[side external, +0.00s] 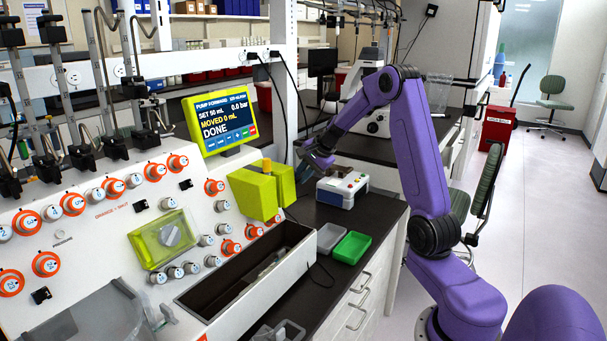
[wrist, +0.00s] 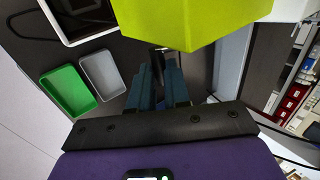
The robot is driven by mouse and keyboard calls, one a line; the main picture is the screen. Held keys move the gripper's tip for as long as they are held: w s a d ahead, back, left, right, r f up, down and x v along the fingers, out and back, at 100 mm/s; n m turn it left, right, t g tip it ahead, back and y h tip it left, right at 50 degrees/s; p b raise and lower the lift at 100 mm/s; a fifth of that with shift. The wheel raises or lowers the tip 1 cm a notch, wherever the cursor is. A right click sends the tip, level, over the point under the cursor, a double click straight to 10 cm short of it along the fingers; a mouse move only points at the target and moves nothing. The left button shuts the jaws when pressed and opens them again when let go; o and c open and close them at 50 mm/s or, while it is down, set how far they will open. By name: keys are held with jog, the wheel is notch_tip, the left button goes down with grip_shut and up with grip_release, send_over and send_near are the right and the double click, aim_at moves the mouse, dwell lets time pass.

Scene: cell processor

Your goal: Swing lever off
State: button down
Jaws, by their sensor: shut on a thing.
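A yellow-green block-shaped unit (side external: 256,194) with an orange-yellow knob on top stands on the white console. It also fills the upper middle of the wrist view (wrist: 190,20). My gripper (side external: 318,158) is just behind and to the right of this unit. In the wrist view my gripper (wrist: 158,82) has its teal fingers close together, their tips at the unit's lower edge. A dark, narrow piece shows between the fingers, most likely the lever. The unit and the fingers hide most of it, so its angle cannot be told.
A grey tray (side external: 330,238) and a green tray (side external: 352,247) lie on the dark bench. A white-rimmed trough (side external: 245,268) is in front. A pump screen (side external: 222,118) reads DONE.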

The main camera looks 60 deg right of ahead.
jog(key=c, duration=1.1)
grip_release()
jog(key=shift+r, duration=0.15)
jog(key=v, duration=1.7)
jog(key=shift+s, duration=0.1)
